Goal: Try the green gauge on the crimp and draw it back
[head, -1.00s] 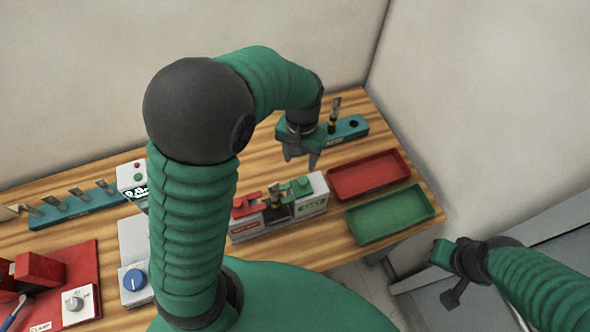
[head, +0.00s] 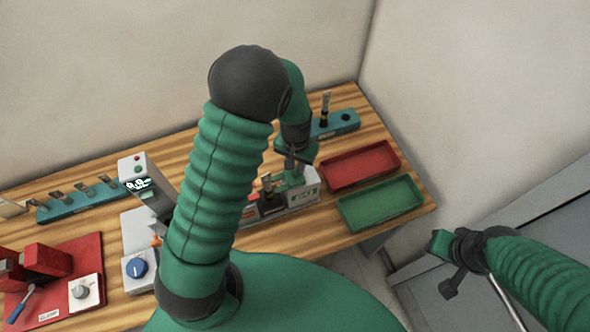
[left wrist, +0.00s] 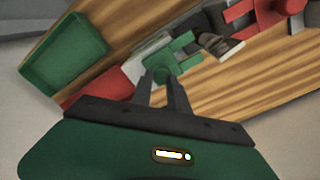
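The green gauge (left wrist: 180,53) sits on the white end of the gauge stand (head: 308,187), its fork pointing toward the part standing mid-stand. That part (head: 267,186), dark with a tan and metal top, also shows in the left wrist view (left wrist: 218,42). I cannot make out the crimp itself. The red gauge (left wrist: 262,12) is on the stand's other side. My left gripper (head: 292,166) is directly above the green gauge, fingers pointing down. In the left wrist view its fingers (left wrist: 161,82) are apart, with the gauge's round knob just at their tips. My right gripper (head: 440,243) is away from the table.
A red tray (head: 360,167) and a green tray (head: 381,205) lie right of the stand. A teal rack (head: 345,122) with one upright part is behind. A tester with a display (head: 137,177), a teal rack of parts (head: 75,204) and a red clamp station (head: 50,272) are left.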

